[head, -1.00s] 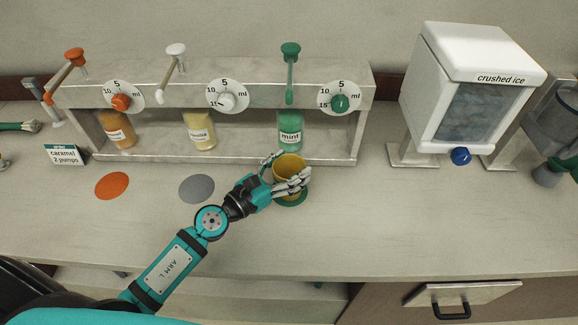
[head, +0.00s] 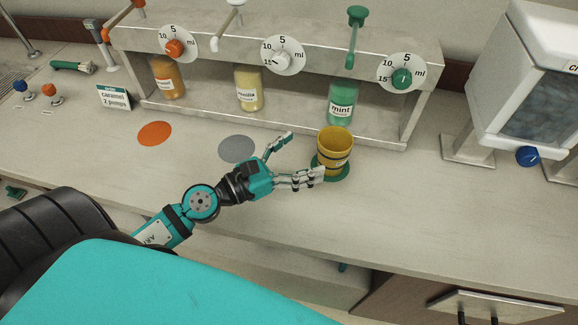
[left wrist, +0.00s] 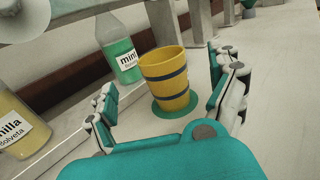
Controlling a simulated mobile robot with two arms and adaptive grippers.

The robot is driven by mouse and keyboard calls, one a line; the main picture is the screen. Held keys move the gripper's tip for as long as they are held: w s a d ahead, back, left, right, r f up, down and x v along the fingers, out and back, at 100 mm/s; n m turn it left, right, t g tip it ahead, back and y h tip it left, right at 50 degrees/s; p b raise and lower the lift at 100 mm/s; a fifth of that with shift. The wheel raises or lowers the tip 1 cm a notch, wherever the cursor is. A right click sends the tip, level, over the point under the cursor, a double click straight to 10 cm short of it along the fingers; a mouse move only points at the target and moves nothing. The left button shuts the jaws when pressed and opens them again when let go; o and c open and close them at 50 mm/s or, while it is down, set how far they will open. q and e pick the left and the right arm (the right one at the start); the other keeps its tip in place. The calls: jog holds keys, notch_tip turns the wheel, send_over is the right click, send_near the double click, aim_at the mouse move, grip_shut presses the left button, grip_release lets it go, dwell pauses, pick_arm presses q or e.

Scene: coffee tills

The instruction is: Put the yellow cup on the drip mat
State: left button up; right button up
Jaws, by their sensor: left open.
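The yellow cup (head: 335,152) with dark bands stands upright on a round green mat (head: 341,175) in front of the mint bottle. It also shows in the left wrist view (left wrist: 165,82). My left gripper (head: 305,156) is open and empty, just left of the cup. Its lower fingertips overlap the cup's edge in the head view, and I cannot tell whether they touch it. In the left wrist view the open fingers (left wrist: 168,94) spread to either side of the cup. A grey ridged patch (head: 12,84) at the far left may be the drip mat. My right gripper is out of view.
The syrup stand holds caramel (head: 166,78), vanilla (head: 249,90) and mint (head: 342,104) bottles. An orange disc (head: 154,133) and a grey disc (head: 236,149) are bare. A caramel order card (head: 115,97) stands left. The ice dispenser (head: 525,80) stands right. The front counter is mostly clear.

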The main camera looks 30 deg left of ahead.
pick_arm(q)
jog(key=shift+b+v, duration=0.5)
jog(key=shift+v, duration=0.55)
jog(key=shift+s+a, duration=0.2)
jog(key=shift+s, duration=0.1)
